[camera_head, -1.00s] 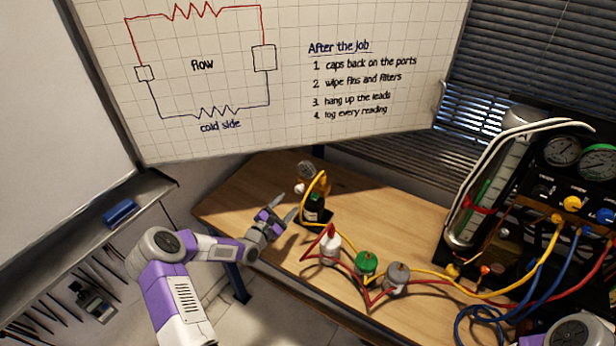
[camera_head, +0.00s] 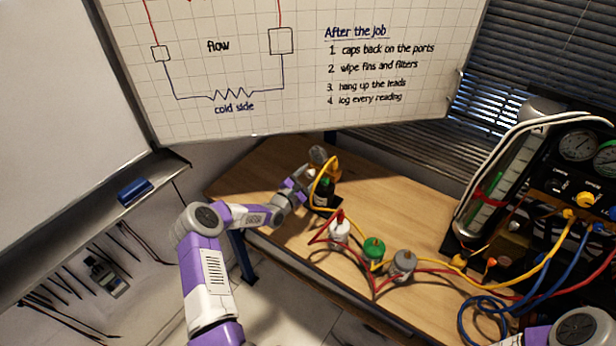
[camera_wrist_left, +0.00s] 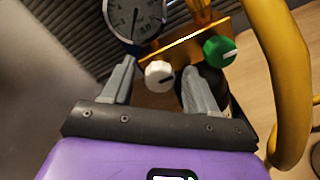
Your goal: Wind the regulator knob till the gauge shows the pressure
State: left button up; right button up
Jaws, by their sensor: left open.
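The regulator stands at the table's far left end. In the left wrist view its round gauge (camera_wrist_left: 135,16) has a pale dial with a dark needle; the reading is too small to tell. Beside the gauge is a brass block (camera_wrist_left: 186,43) with a white knob (camera_wrist_left: 159,76) and a green knob (camera_wrist_left: 219,51). My left gripper (camera_head: 304,178) is open at the regulator. In the left wrist view its fingers (camera_wrist_left: 160,82) stand on either side of the white knob, with gaps visible. In the head view the gauge (camera_head: 318,154) is small. My right gripper is out of view.
A yellow hose (camera_wrist_left: 280,70) loops close to the right of my left gripper. White (camera_head: 340,231), green (camera_head: 374,251) and grey (camera_head: 403,263) canisters with hoses stand nearer on the wooden table (camera_head: 400,215). A larger gauge panel (camera_head: 577,145) is at the right.

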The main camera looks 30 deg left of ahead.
pick_arm(q)
jog(key=shift+c, duration=0.4)
jog(key=c, duration=1)
jog(key=shift+o, duration=0.2)
jog(key=shift+f+m+b, duration=0.15)
jog(key=shift+m+b, duration=0.45)
jog(key=shift+b, duration=0.3)
jog(key=m+b, duration=0.9)
jog(key=b, duration=0.1)
jog(key=shift+f+b, duration=0.15)
jog(key=shift+b, duration=0.2)
jog(key=m+b, duration=0.3)
jog(key=m, duration=0.1)
jog(key=shift+m+b, duration=0.4)
jog(key=m+b, duration=0.3)
jog(key=m, duration=0.1)
jog(key=shift+m+b, duration=0.3)
jog(key=m+b, duration=0.3)
jog(key=m, duration=0.1)
jog(key=shift+m, duration=0.3)
jog(key=shift+a+m+b, duration=0.1)
jog(key=shift+m+b, duration=1.2)
jog(key=shift+m, duration=0.5)
